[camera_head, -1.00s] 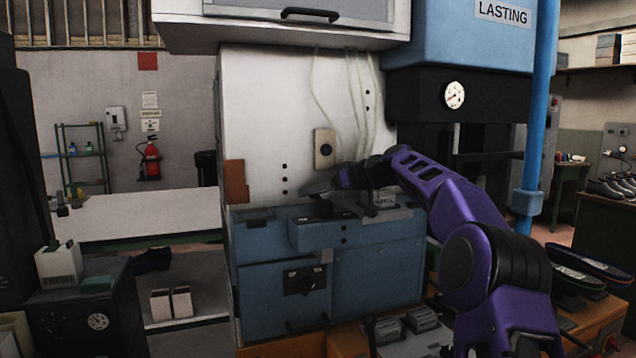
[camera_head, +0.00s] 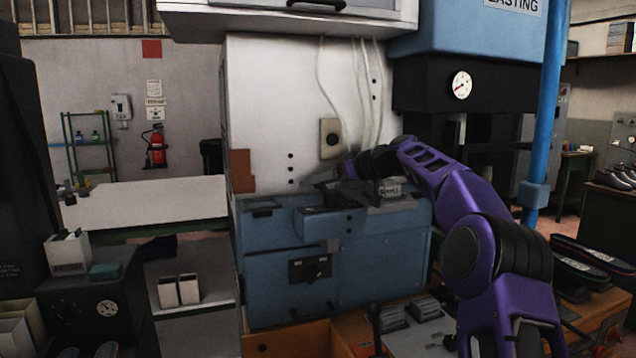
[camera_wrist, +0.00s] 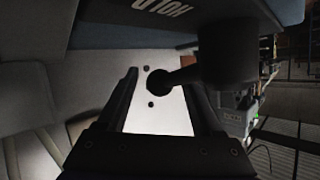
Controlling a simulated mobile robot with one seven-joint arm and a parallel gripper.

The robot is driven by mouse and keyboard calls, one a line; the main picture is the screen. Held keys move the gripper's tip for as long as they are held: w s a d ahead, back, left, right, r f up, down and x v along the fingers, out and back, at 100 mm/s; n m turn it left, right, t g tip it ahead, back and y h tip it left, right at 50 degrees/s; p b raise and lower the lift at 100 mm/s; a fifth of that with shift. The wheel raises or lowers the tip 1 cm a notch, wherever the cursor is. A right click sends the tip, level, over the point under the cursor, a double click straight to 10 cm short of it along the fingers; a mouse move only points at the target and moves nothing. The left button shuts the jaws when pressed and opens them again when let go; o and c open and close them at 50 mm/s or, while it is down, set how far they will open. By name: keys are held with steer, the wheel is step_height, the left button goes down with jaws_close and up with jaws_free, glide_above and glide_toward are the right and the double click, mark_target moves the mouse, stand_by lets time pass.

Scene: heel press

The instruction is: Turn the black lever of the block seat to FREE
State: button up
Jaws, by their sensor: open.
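In the wrist view, the black lever (camera_wrist: 178,78) shows as a round dark hub with a short arm ending in a ball knob. It hangs under a blue-grey block (camera_wrist: 270,12) marked HOLD, with the word upside down. My gripper (camera_wrist: 161,80) is open, and the knob shows between its two fingers near the tips. I cannot tell whether either finger touches it. In the head view, my gripper (camera_head: 326,180) is low in front of the white panel, just above the blue machine base (camera_head: 385,245). The lever is not clear there. No FREE mark is readable.
A dark selector (camera_head: 310,268) sits on the base's front. The white panel (camera_head: 275,110) with cables rises close behind my gripper. A blue post (camera_head: 542,120) stands right of my arm. Two small pedals or switches (camera_head: 408,312) sit low in front. A bench (camera_head: 140,207) is at left.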

steer(key=b+v, duration=0.1)
steer(key=v, duration=1.1)
steer(key=shift+d, duration=0.1)
